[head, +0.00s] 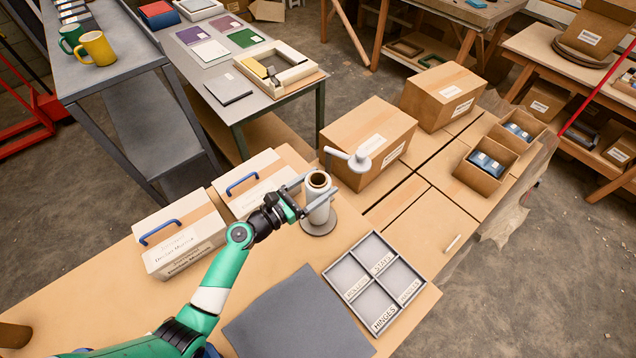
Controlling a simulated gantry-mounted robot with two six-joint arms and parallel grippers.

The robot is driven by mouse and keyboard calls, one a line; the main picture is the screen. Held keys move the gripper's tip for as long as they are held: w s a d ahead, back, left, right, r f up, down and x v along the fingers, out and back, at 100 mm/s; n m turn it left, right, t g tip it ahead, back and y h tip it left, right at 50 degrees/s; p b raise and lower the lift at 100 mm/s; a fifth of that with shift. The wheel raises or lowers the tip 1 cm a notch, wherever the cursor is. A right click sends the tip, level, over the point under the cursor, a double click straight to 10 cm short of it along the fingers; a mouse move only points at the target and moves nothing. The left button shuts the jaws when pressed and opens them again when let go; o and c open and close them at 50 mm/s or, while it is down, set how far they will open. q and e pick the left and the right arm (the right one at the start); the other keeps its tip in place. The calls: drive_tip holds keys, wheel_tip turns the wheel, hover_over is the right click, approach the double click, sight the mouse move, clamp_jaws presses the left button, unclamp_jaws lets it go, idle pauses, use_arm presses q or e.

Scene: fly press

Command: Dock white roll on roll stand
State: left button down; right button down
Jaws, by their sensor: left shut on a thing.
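The white roll (319,209) is upright, with a brown cardboard core showing at its top. My left gripper (318,194) reaches in from the left and is shut on the roll, with one finger on either side. The roll stand (318,230) shows as a round grey base directly under the roll, on the wooden bench. The roll hides the middle of the base. I cannot tell whether the roll rests on the base or hangs just above it. My right gripper is not in view.
A pale grey bar with a round end (359,162) stands just behind the roll, before a cardboard box (369,140). Two white boxes (181,243) with blue handles stand left. A divided tray (375,281) and a grey mat (298,318) lie in front.

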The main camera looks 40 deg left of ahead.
use_arm(q)
drive_tip(key=shift+f, duration=0.2)
drive_tip(key=shift+c, duration=0.2)
unclamp_jaws()
drive_tip(key=shift+f, duration=0.1)
drive_tip(key=shift+s+a+p, duration=0.15)
drive_tip(key=shift+s+p, duration=0.05)
drive_tip(key=shift+s, duration=0.85)
drive_tip(key=shift+s+a+p, duration=0.1)
drive_tip(key=shift+s+p, duration=0.05)
drive_tip(key=shift+s, duration=0.85)
drive_tip(key=p, duration=0.1)
approach(307, 192)
drive_tip(key=shift+w+d, duration=0.25)
drive_tip(key=shift+w, duration=1)
